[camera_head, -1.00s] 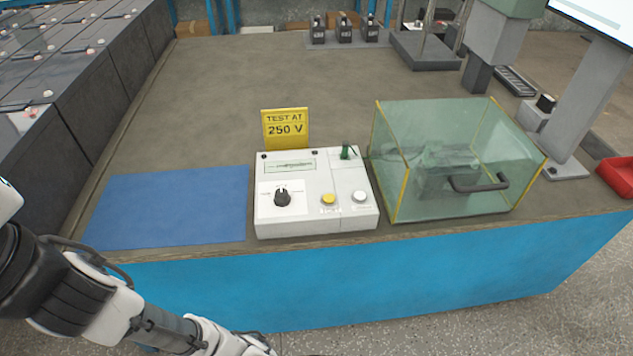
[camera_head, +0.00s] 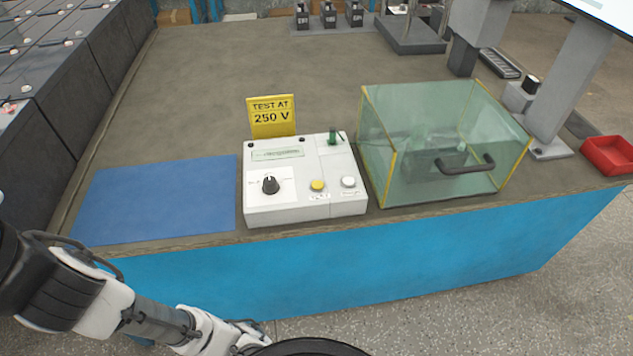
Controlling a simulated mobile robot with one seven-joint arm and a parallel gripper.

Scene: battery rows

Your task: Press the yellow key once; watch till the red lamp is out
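The yellow key (camera_head: 317,185) is a round button on the sloped top of a white tester box (camera_head: 305,205). A white key (camera_head: 348,182) sits to its right and a black knob (camera_head: 270,184) to its left. A green part (camera_head: 333,138) stands at the box's back right. I see no lit red lamp; whether one is on the box or under the cover, I cannot tell. My arm crosses the lower left, in front of the bench and apart from the box. My gripper's fingers are not in view.
A clear cover with yellow edges and a dark handle (camera_head: 465,165) stands right of the box, something blurred inside. A yellow "TEST AT 250 V" sign (camera_head: 271,117) stands behind the box. A blue mat (camera_head: 160,200) lies empty at left. A red tray (camera_head: 609,156) is at far right.

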